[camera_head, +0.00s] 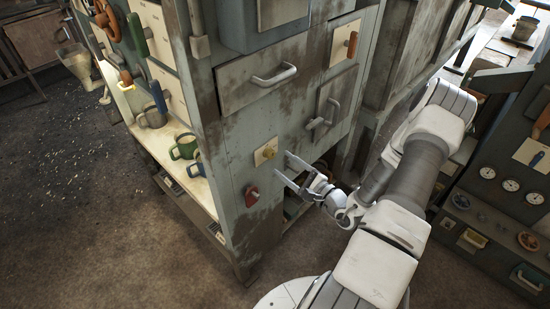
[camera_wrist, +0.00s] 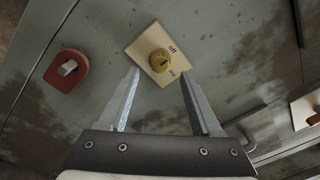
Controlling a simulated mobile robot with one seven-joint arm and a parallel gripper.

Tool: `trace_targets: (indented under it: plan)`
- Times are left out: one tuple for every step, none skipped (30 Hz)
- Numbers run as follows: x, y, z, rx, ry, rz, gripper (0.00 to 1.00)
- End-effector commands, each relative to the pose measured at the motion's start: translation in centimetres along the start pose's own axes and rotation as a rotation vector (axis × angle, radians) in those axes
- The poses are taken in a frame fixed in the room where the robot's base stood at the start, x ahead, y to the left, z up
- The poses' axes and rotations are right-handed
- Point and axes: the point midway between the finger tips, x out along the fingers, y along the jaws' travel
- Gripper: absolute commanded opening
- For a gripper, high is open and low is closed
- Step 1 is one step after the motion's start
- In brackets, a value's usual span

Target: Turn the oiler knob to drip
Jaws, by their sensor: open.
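The oiler knob is a small round yellow knob (camera_wrist: 159,60) on a cream plate (camera_wrist: 141,44) fixed to the grey cabinet face. The plate reads "off" on one side; the lettering on the other side is too small to read surely. In the head view the knob (camera_head: 268,153) sits on its plate left of my gripper (camera_head: 282,171). In the wrist view my gripper (camera_wrist: 158,82) is open and empty, its two fingers pointing toward the plate with the knob between and just beyond their tips. I see no contact with the knob.
A red switch (camera_head: 252,196) is below the knob, and it also shows in the wrist view (camera_wrist: 67,70). A drawer with a handle (camera_head: 274,77) and a lever handle (camera_head: 323,117) are above. Green mugs (camera_head: 184,147) stand on the side shelf. A gauge panel (camera_head: 510,185) is at right.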

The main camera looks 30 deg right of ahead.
Motion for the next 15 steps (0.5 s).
trace_targets:
  plan:
    - [1.0, 0.0, 0.0, -0.002, -0.003, 0.0, 0.66]
    - [1.6, 0.0, 0.0, -0.002, -0.003, 0.0, 0.66]
    - [2.2, 0.1, 0.0, -0.001, -0.002, 0.001, 0.66]
    - [2.7, 0.1, 0.0, -0.001, -0.002, 0.001, 0.66]
    - [3.1, 0.0, 0.0, -0.002, -0.002, -0.001, 0.66]
    - [3.5, 0.0, 0.0, -0.002, -0.002, -0.001, 0.66]
    - [3.8, 0.0, 0.0, -0.002, -0.002, 0.0, 0.66]
    - [4.1, 0.0, 0.0, -0.001, -0.001, 0.0, 0.66]
    - [4.4, 0.0, 0.0, -0.001, -0.001, 0.0, 0.66]
    - [4.6, 0.0, 0.0, 0.0, 0.0, 0.0, 0.66]
    - [4.7, 0.0, 0.0, 0.0, 0.0, 0.0, 0.66]
    - [4.8, 0.0, 0.0, 0.0, 0.0, -0.001, 0.66]
    - [4.9, 0.0, 0.0, 0.0, 0.0, -0.001, 0.66]
    - [4.9, 0.0, 0.0, 0.0, 0.0, -0.001, 0.66]
    - [4.9, 0.0, 0.0, 0.0, 0.0, -0.001, 0.66]
